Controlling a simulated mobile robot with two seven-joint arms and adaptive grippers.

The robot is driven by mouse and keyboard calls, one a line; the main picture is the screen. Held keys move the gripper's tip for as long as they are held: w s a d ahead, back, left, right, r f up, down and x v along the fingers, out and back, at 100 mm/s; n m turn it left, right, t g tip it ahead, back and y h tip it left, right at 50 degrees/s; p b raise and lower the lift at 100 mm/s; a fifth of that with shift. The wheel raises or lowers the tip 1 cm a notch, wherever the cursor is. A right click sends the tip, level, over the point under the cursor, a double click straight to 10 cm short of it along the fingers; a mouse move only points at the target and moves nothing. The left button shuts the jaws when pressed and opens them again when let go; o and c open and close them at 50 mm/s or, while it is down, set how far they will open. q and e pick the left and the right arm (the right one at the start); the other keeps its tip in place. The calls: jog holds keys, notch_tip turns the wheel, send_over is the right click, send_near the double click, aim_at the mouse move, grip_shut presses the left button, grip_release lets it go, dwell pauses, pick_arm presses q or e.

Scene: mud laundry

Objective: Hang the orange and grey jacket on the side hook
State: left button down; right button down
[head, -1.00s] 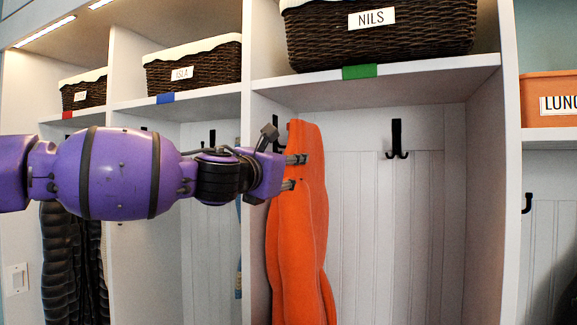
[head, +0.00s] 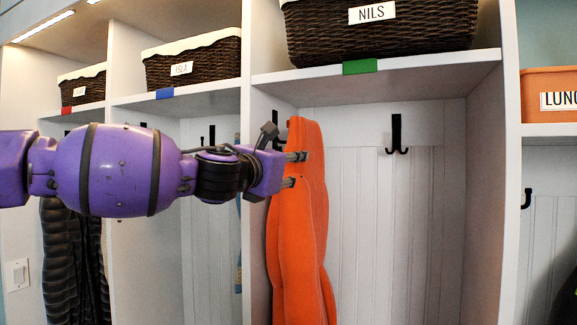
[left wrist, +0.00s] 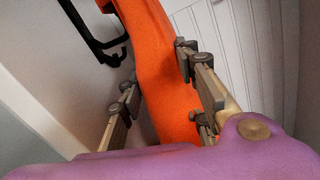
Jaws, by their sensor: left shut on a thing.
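The jacket (head: 300,240) hangs as a long orange fold in the cubby under the NILS basket; no grey part of it shows. My left gripper (head: 298,169) is shut on the jacket near its upper part, reaching in from the left. In the left wrist view the jacket (left wrist: 160,70) runs between the two fingers of the gripper (left wrist: 157,75). The black side hook (head: 276,118) is on the cubby's left wall, partly hidden behind the jacket and gripper. In the left wrist view the hook (left wrist: 88,35) is close beside the jacket's top; whether cloth is over it I cannot tell.
A black back hook (head: 397,135) is bare on the cubby's rear panel. The NILS basket (head: 380,38) stands on the shelf above. White dividers (head: 485,200) bound the cubby. A dark puffy garment (head: 75,260) hangs further left. The cubby's right half is clear.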

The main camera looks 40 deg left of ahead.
pick_arm(q)
jog(key=shift+f, duration=0.35)
dwell(0.3)
